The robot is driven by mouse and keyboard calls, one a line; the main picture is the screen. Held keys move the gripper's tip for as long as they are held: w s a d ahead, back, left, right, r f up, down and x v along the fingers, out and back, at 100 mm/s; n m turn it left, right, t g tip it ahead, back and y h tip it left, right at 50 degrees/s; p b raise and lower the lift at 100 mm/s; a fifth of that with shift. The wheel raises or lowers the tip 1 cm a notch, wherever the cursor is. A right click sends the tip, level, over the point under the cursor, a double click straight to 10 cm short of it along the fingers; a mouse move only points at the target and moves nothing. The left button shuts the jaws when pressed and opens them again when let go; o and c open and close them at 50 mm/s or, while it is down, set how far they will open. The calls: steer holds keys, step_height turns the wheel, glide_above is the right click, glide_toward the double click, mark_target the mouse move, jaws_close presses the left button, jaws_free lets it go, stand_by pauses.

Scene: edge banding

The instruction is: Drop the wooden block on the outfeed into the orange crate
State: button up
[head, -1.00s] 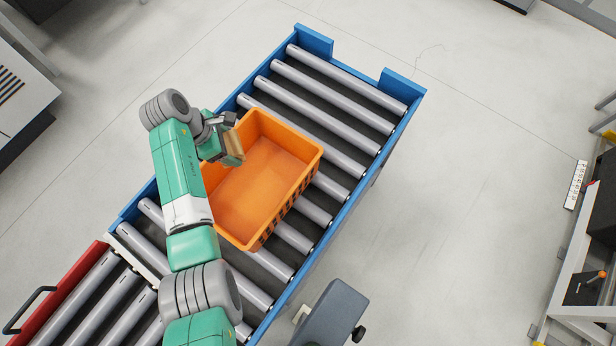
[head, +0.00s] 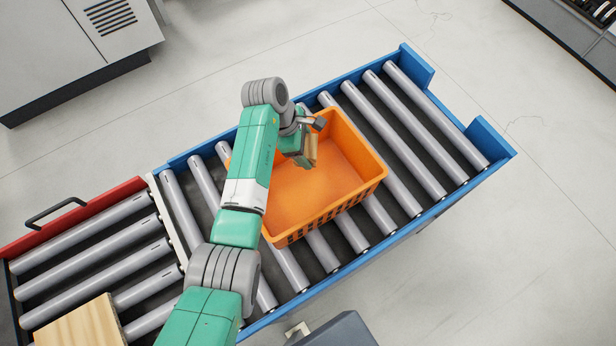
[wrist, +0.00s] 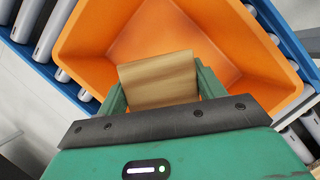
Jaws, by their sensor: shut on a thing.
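The orange crate (head: 345,207) sits on the rollers of the blue-framed conveyor in the head view. It also fills the upper part of the wrist view (wrist: 255,55). My gripper (head: 309,150) is at the crate's upper left side, over its opening. It is shut on a wooden block (wrist: 158,80), which shows between the two green fingers in the wrist view, with the crate's inside beyond it. In the head view only a narrow tan part of the block shows beside the gripper. I cannot tell how high the block is above the crate's floor.
The blue-framed roller conveyor (head: 410,135) has bare rollers to the right of the crate. A red-edged roller section (head: 90,210) joins at the left, with a light wooden panel (head: 85,325) at the lower left. A grey machine part (head: 350,332) stands at the bottom.

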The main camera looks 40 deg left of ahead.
steer(key=shift+r, duration=0.1)
steer(key=o, duration=1.1)
steer(key=v, duration=0.7)
steer(key=shift+s+a+r, duration=0.1)
steer(key=shift+r, duration=0.25)
